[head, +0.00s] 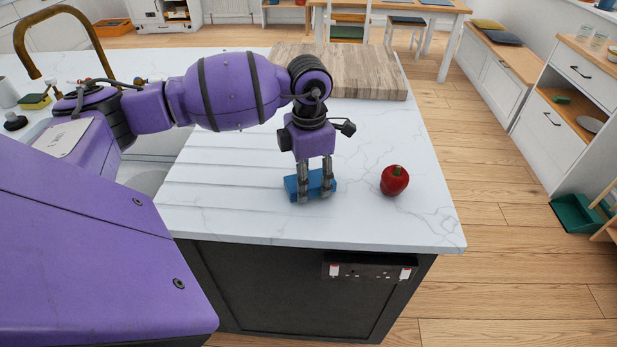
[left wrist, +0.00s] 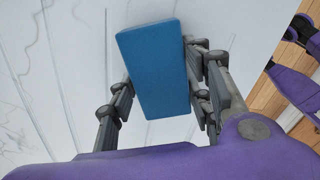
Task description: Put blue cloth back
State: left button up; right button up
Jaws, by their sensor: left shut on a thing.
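The blue cloth (head: 291,187) looks like a folded block and is at the white marble counter, left of a red pepper. My left gripper (head: 315,192) points down over it with a finger on each side and is shut on it. In the left wrist view the blue cloth (left wrist: 155,65) lies between the fingers of my left gripper (left wrist: 160,100). I cannot tell whether the cloth rests on the counter or is just above it. My right gripper is not in view.
A red pepper (head: 394,180) stands right of the cloth on the counter (head: 420,225). A wooden board (head: 370,80) lies at the back. The counter's right front is clear.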

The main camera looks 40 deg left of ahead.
aim_at(309, 180)
pick_arm(q)
jog(key=shift+f, duration=0.1)
jog(key=shift+f, duration=0.15)
jog(key=o, duration=1.1)
notch_tip(309, 180, up, 12)
jog(key=b, duration=0.1)
jog(key=shift+r, duration=0.25)
